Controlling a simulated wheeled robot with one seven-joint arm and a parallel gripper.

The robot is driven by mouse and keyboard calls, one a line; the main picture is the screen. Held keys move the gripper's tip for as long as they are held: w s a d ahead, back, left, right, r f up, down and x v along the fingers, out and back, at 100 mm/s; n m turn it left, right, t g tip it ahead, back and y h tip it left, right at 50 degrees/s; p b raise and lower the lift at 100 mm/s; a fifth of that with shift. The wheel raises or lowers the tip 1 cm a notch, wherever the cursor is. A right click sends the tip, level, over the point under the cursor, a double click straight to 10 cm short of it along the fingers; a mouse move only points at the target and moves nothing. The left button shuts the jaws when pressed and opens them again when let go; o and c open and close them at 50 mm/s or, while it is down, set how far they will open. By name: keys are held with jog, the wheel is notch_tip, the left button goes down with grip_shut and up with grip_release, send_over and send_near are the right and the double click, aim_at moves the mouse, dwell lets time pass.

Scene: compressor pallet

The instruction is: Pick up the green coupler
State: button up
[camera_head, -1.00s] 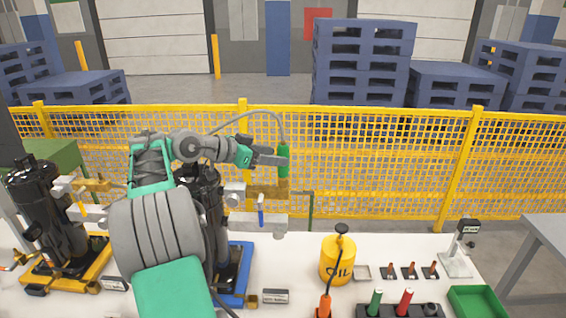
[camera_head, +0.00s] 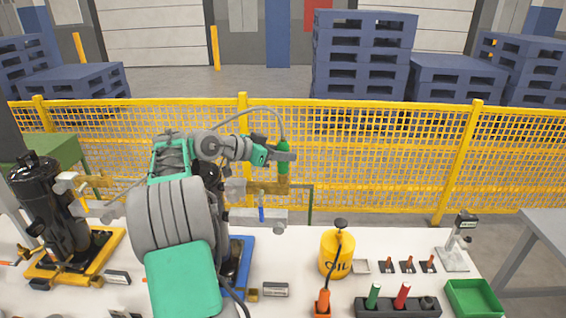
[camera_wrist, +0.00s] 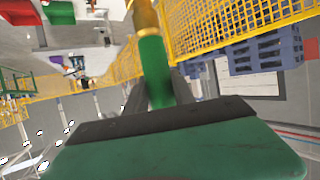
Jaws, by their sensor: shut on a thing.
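The green coupler (camera_head: 283,158) is a green cylinder with a thin grey hose looping from its top back toward my arm. In the wrist view the coupler (camera_wrist: 155,72) stands between my fingers (camera_wrist: 160,92), with a brass-coloured end beyond the green part. My arm hides part of the black compressor behind it.
A yellow oil can (camera_head: 337,255) stands on the white table, with a rack (camera_head: 390,306) of green and red handles and a green tray (camera_head: 474,298) to its right. Another black compressor (camera_head: 50,205) stands at left. Yellow mesh fence (camera_head: 390,150) runs behind the table.

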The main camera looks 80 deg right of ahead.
grip_shut()
jog(key=shift+r, duration=0.1)
